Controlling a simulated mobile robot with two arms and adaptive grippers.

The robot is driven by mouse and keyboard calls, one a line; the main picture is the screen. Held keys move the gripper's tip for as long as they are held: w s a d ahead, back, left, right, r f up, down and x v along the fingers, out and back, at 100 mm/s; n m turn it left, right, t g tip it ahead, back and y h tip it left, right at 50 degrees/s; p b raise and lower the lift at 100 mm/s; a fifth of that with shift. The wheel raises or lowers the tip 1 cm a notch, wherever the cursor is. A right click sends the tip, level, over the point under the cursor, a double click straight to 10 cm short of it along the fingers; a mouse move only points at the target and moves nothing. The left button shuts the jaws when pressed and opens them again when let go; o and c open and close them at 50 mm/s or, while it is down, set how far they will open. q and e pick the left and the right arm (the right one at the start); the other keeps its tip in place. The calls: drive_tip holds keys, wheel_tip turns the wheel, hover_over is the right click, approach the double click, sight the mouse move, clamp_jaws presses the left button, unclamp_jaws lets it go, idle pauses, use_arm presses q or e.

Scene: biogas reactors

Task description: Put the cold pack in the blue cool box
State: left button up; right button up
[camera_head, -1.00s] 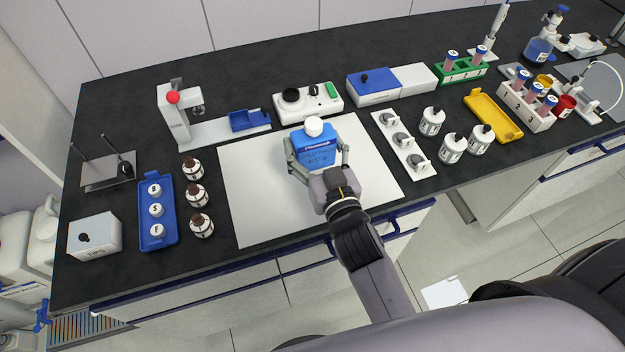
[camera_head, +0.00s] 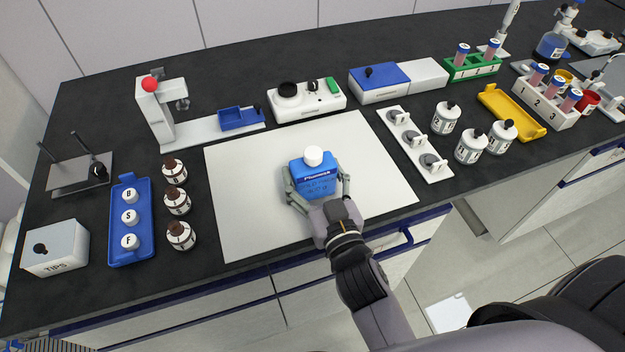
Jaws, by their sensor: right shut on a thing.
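A blue pack with a white cap and a printed label (camera_head: 315,178), which looks like the cold pack, is upright over the white mat (camera_head: 250,215). My right gripper (camera_head: 316,192) is shut on it, with a finger on each side. I cannot tell whether its base touches the mat; my gripper hides its lower front. A white box with a blue lid and black knob (camera_head: 380,80), perhaps the cool box, stands behind the mat to the right. Its inside is not visible. My left gripper is not in view.
A white stand with a red knob (camera_head: 157,110) and a white device with dials (camera_head: 306,101) stand behind the mat. Brown bottles (camera_head: 177,202) and a blue tray (camera_head: 131,218) are left. A white holder strip (camera_head: 414,145) and white bottles (camera_head: 472,146) are right.

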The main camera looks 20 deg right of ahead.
drive_tip(key=shift+w+f, duration=0.1)
drive_tip(key=shift+f, duration=0.05)
drive_tip(key=shift+f, duration=0.1)
drive_tip(key=o, duration=1.5)
drive_tip(key=shift+f, duration=0.1)
drive_tip(key=shift+o, duration=0.2)
